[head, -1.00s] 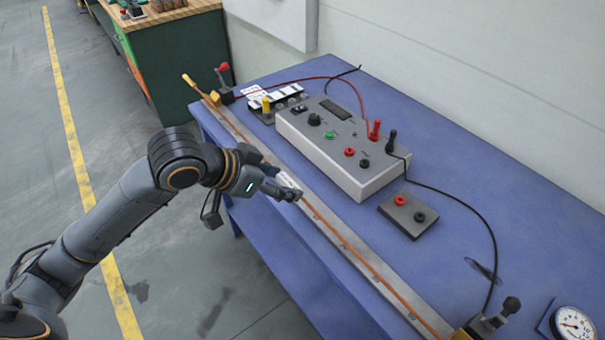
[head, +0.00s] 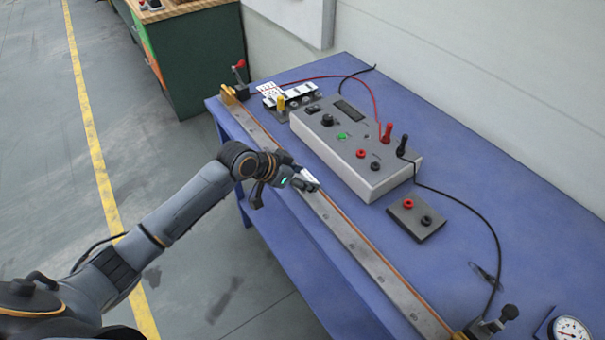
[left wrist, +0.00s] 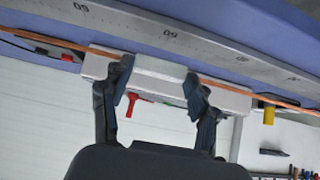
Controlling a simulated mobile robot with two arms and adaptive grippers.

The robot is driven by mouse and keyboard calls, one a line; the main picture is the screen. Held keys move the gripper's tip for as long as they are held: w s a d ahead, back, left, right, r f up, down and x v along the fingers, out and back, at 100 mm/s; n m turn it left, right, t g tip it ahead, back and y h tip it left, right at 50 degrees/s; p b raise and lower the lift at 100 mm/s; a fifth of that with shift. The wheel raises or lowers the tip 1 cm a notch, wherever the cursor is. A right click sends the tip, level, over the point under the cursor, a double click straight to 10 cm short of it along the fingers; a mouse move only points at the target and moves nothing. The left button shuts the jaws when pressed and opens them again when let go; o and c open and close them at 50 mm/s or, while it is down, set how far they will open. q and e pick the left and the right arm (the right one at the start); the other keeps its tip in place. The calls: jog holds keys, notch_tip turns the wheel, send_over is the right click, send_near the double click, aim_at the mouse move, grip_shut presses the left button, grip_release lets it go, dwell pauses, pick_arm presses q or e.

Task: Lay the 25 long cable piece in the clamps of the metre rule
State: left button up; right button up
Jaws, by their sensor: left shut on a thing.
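The copper-orange cable piece (head: 375,250) runs along the metre rule (head: 350,238) on the near edge of the blue table. My left gripper (head: 311,186) is over the middle of the rule. In the left wrist view its fingers (left wrist: 158,82) are shut on a pale tag (left wrist: 158,68), with the cable (left wrist: 52,42) coming out on both sides. The far clamp (head: 240,80) has a red handle, with the cable's far end by it. The near clamp (head: 490,322) has a black knob, with the cable reaching it. I cannot tell whether the cable is seated in either clamp.
A grey meter box (head: 350,150) with plugged leads stands beyond the rule. A small terminal block (head: 416,219), a row of white-topped parts (head: 290,95) and a round gauge (head: 570,330) are also on the table. Open table surface lies to the right.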

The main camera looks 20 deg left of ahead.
pick_arm(q)
jog(key=o, duration=1.1)
jog(key=shift+f, duration=0.1)
jog(key=o, duration=0.3)
pick_arm(e)
jog(key=shift+s+a, duration=0.3)
jog(key=shift+a, duration=0.3)
pick_arm(q)
jog(key=shift+o, duration=0.2)
jog(key=b+v, duration=0.1)
jog(key=v, duration=1.1)
jog(key=shift+b, duration=0.4)
pick_arm(e)
jog(key=shift+w+d+f, duration=0.1)
jog(key=shift+d+f, duration=0.35)
jog(key=shift+f, duration=0.4)
